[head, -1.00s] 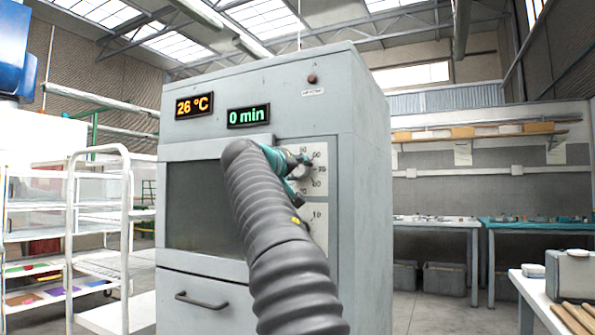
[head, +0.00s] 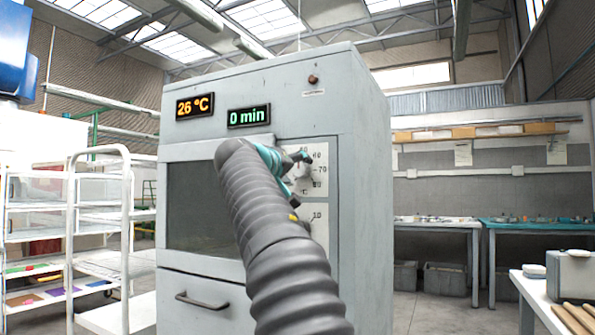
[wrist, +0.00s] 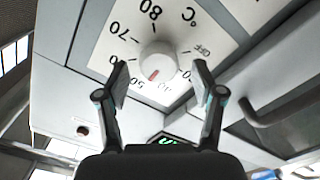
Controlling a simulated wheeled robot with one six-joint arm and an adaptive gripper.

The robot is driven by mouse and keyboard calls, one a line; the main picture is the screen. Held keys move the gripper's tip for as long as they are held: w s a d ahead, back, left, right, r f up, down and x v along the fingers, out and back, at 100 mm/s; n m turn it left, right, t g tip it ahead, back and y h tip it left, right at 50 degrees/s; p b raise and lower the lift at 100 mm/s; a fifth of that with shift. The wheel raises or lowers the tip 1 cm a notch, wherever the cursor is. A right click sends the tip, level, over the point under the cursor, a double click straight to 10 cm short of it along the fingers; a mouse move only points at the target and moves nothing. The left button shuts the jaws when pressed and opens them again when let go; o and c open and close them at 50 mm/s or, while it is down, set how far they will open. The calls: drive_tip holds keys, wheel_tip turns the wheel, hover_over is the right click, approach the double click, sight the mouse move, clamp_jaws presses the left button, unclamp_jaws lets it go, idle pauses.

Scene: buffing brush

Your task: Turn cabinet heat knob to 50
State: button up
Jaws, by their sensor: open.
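The heat knob (wrist: 158,61) is a round white knob on a white dial plate (wrist: 232,22) marked in °C on the cabinet front. Its red mark points down and slightly left in the wrist view, near the 50 and a neighbouring number that is hard to read. My gripper (wrist: 158,73) is open, with one finger left and one right of the knob and gaps on both sides. In the head view my gripper (head: 297,158) is at the upper dial (head: 321,182), partly covering it.
The grey cabinet (head: 360,200) shows 26 °C (head: 195,105) and 0 min (head: 248,116) on its displays. A second dial (head: 317,215) lies below the first. A handle (wrist: 272,108) juts out right in the wrist view. A white rack trolley (head: 126,220) stands left.

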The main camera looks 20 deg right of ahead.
drive_tip(key=v, duration=1)
drive_tip(key=shift+a, duration=0.1)
